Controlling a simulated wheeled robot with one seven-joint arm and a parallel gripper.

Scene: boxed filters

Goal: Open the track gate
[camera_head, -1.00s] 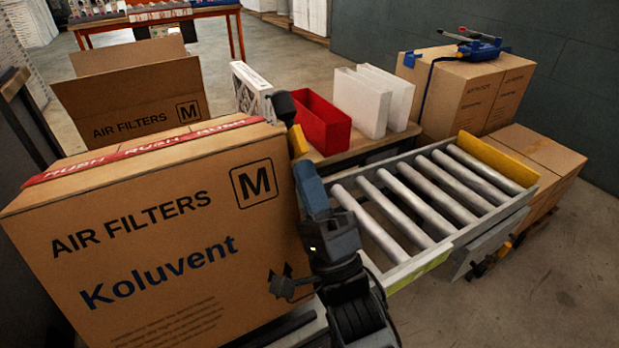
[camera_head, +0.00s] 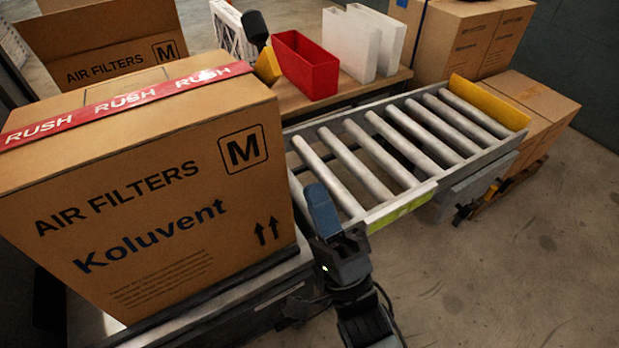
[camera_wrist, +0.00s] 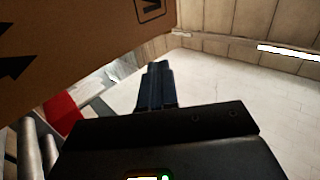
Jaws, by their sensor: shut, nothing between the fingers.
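The roller track (camera_head: 400,140) runs from beside the big carton to the back right. A yellow piece (camera_head: 267,66) with a black knob (camera_head: 255,28) stands behind the carton's top right corner, its lower part hidden; I cannot tell for sure that it is the track gate. A yellow plate (camera_head: 489,104) closes off the track's far end. My gripper (camera_head: 318,192) is shut and empty, in front of the track's near end and right of the carton, apart from the yellow piece. Its blue fingers also show in the wrist view (camera_wrist: 155,72).
The large RUSH-taped carton (camera_head: 150,200) sits on a platform at left and fills the wrist view's upper left. A red bin (camera_head: 306,68) and white filters (camera_head: 365,42) stand on a table behind the track. Floor (camera_head: 520,270) at right is clear.

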